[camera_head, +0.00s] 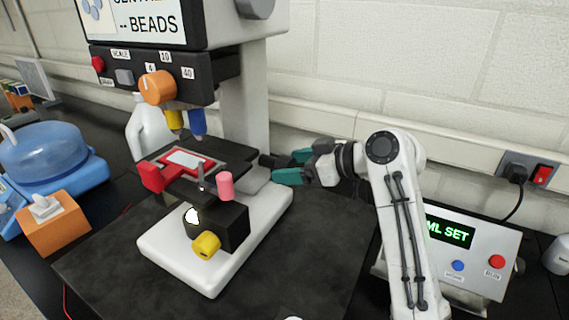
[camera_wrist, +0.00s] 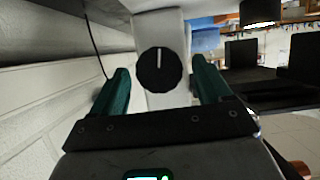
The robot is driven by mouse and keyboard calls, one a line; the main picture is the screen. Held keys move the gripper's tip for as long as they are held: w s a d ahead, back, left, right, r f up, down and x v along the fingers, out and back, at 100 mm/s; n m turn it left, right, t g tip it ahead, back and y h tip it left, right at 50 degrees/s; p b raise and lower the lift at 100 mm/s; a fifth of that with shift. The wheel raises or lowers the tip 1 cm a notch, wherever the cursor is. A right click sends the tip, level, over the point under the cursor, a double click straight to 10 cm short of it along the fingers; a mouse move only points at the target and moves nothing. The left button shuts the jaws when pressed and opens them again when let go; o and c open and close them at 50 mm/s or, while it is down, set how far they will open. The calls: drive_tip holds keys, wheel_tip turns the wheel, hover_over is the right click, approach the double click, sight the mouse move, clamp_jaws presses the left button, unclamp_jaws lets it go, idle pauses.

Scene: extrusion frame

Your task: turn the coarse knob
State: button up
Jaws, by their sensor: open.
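The coarse knob is a black round knob (camera_wrist: 160,70) with a white line pointing up, on the white column of the microscope-like machine in the wrist view. In the head view a dark knob (camera_head: 267,161) shows on the column's right side, partly hidden by my gripper. My gripper (camera_head: 285,167) has teal fingers and is at the right of the column, pointing left at the knob. In the wrist view my gripper (camera_wrist: 163,88) is open, one finger on each side of the knob, with gaps. I cannot tell whether the fingertips reach the knob's depth.
The black stage (camera_head: 205,158) carries a red clip holder. An orange dial (camera_head: 157,88) is on the head. A control box (camera_head: 470,255) stands at right. The wall is behind my arm.

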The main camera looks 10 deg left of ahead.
drive_tip(key=shift+x, duration=1.35)
drive_tip(key=shift+c, duration=0.2)
